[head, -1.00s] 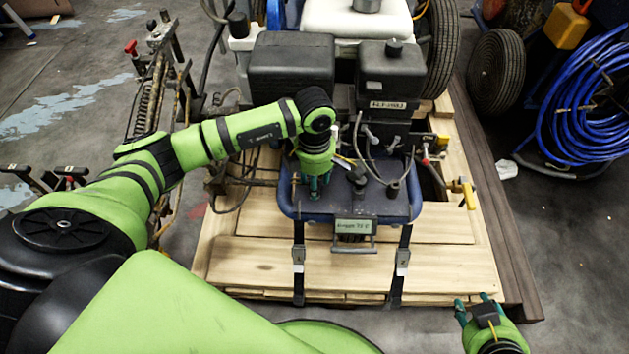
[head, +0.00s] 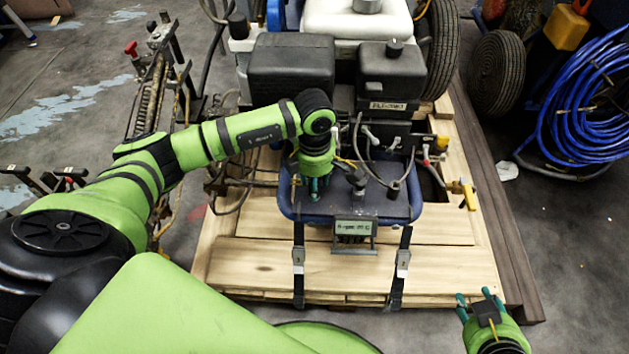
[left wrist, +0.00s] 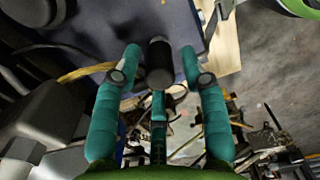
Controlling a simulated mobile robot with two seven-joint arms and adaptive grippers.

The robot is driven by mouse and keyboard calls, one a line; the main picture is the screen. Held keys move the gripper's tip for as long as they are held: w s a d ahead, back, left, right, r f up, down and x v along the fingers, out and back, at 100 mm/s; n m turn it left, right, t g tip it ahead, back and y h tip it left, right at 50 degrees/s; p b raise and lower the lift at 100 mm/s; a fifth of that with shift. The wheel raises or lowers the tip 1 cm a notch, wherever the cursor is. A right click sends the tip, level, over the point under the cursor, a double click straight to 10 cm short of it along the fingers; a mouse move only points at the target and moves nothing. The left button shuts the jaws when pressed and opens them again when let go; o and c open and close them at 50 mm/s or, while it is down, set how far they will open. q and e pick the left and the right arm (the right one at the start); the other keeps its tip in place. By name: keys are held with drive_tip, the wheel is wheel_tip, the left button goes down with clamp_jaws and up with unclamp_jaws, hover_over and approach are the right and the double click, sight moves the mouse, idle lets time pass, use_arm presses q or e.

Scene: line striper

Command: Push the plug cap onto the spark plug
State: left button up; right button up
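My left gripper (head: 317,187) points down over the left part of the machine's blue-edged deck (head: 290,208). In the left wrist view its teal fingers (left wrist: 160,62) stand apart on either side of a black cylinder (left wrist: 160,66), with a visible gap on each side. I cannot tell whether this cylinder is the plug cap. In the head view a black lead (head: 372,172) loops down to a dark end piece (head: 393,186); the spark plug cannot be made out for certain. My right gripper (head: 475,298) is open and empty at the lower right.
Black engine housings (head: 290,68) and a white tank (head: 347,18) stand behind the deck. A yellow-handled valve (head: 466,192) sticks out at the right. Straps (head: 299,262) hold the machine to a wooden pallet (head: 255,265). A blue hose coil (head: 590,95) lies at the right.

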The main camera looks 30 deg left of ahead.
use_arm(q)
clamp_jaws()
drive_tip(key=shift+r, duration=0.35)
drive_tip(key=shift+r+p, duration=0.25)
drive_tip(key=shift+p, duration=0.2)
drive_tip(key=shift+r, duration=0.15)
drive_tip(key=shift+r+p, duration=1.55)
drive_tip(key=shift+r, duration=0.4)
